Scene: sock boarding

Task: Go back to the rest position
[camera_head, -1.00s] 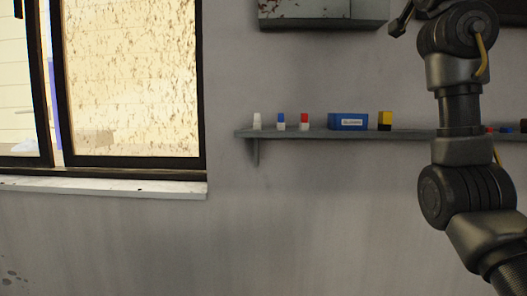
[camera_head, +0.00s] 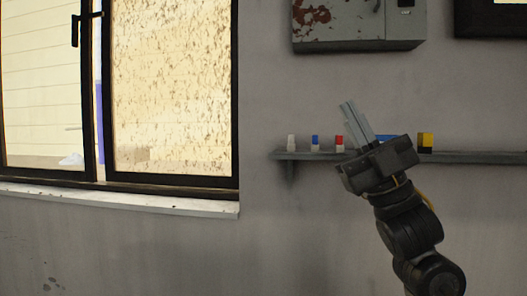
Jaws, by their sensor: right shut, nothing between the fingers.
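My right gripper (camera_head: 350,105) is in view right of centre, on an arm (camera_head: 408,222) that comes up from the lower right edge. Its pale grey fingers are together and point up and slightly left, with nothing between them. The gripper body overlaps the wall shelf in the picture and hides part of a blue box on it. I cannot tell how far the gripper is from the shelf. My left gripper is not in view.
A grey wall shelf (camera_head: 470,158) holds a white bottle (camera_head: 291,143), a blue-and-white one (camera_head: 315,143), a red-and-white one (camera_head: 339,144), the blue box (camera_head: 384,138) and a yellow-and-black box (camera_head: 426,142). A rusty cabinet (camera_head: 358,22) hangs above. A window (camera_head: 172,90) is at left.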

